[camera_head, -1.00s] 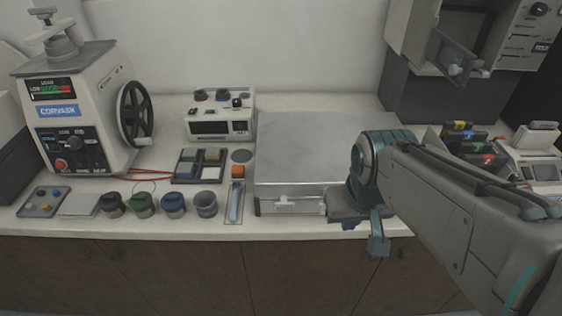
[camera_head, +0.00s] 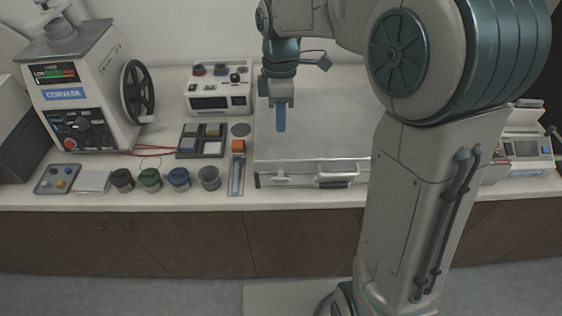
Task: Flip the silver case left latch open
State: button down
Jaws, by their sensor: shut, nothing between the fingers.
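The silver case (camera_head: 325,145) lies flat and closed on the white counter, its front face towards me. A handle (camera_head: 337,181) shows on its front. The left latch (camera_head: 280,181) is a small light plate on the front face left of the handle; I cannot tell its exact position at this size. My gripper (camera_head: 281,128) points down above the left part of the case lid, with blue fingertips, shut and empty. It is behind the front edge and away from the latch. My arm hides the right end of the case.
Several dark cups (camera_head: 179,180) stand along the counter left of the case. A white control box (camera_head: 219,97) stands behind, and the press (camera_head: 80,95) is at far left.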

notch_tip(320, 180, down, 14)
jog(key=s+p, duration=0.1)
jog(key=s, duration=0.1)
jog(key=shift+s+r+p, duration=0.15)
jog(key=shift+s+p, duration=0.25)
